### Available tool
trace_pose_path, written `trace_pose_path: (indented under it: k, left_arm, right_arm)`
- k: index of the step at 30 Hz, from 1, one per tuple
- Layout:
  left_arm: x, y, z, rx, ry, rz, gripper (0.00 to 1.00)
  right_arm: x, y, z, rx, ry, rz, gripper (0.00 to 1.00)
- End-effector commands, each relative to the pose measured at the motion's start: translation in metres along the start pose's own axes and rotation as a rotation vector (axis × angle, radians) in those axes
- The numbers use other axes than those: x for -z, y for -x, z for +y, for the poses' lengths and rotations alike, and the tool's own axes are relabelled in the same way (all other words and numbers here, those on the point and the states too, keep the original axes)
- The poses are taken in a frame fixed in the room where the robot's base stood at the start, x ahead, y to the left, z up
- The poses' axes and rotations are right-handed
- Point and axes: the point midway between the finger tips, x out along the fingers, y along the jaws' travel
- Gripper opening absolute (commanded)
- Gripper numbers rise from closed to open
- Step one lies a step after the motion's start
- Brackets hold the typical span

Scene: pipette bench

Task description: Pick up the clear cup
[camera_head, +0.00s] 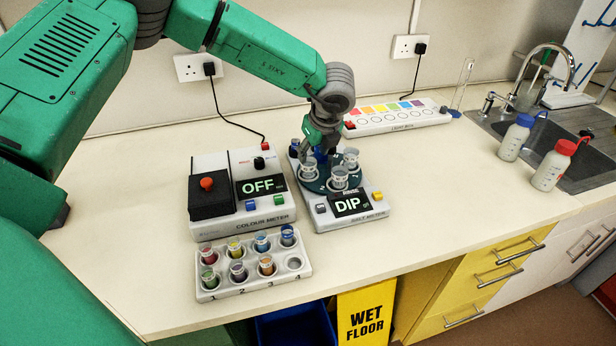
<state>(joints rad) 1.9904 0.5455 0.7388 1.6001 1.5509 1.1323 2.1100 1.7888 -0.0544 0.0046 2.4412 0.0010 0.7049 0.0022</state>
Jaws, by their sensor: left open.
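Several clear cups stand on the round dark carousel of the DIP meter (348,213): a front-left cup (308,171), a front cup (339,179) and a right cup (350,158). Which one is the task's clear cup I cannot tell. My left gripper (315,152) points down over the back-left of the carousel, open, just behind the front-left cup. Its fingers partly hide the back of the carousel, where something blue shows. Whether they touch a cup is unclear. My right gripper is out of view.
The colour meter (262,217) reads OFF left of the carousel. A white rack (236,292) of coloured cups is in front; its front-right position looks colourless. A light box (395,122) lies behind. Two capped bottles (515,138) (551,170) stand by the sink. The bench's right-front is clear.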

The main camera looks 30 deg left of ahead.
Motion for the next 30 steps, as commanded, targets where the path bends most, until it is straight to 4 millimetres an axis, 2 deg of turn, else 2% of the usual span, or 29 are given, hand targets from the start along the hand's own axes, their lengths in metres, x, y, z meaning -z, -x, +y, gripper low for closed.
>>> trace_pose_path:
  k: [1,8,18,26,27,29,30]
  left_arm:
    - [0.002,-0.012,0.000,0.001,0.000,0.000,0.41]
    - [0.000,-0.024,0.002,0.003,0.000,-0.001,0.41]
    - [0.000,-0.073,0.001,0.002,0.001,0.001,0.41]
    - [-0.001,-0.072,0.001,0.003,0.000,0.000,0.41]
    - [-0.001,-0.072,0.001,0.003,0.000,0.000,0.27]
    - [-0.001,-0.072,0.001,0.003,0.000,0.000,0.08]
    - [-0.001,-0.072,0.001,0.003,0.000,0.000,0.08]
  right_arm:
    - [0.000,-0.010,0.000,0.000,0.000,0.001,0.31]
    - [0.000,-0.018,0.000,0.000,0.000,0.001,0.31]
    - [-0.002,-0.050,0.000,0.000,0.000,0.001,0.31]
    - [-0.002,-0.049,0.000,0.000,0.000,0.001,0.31]
    - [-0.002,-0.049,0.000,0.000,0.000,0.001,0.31]
    - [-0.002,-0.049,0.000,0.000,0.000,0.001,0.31]
    - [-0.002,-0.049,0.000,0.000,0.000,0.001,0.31]
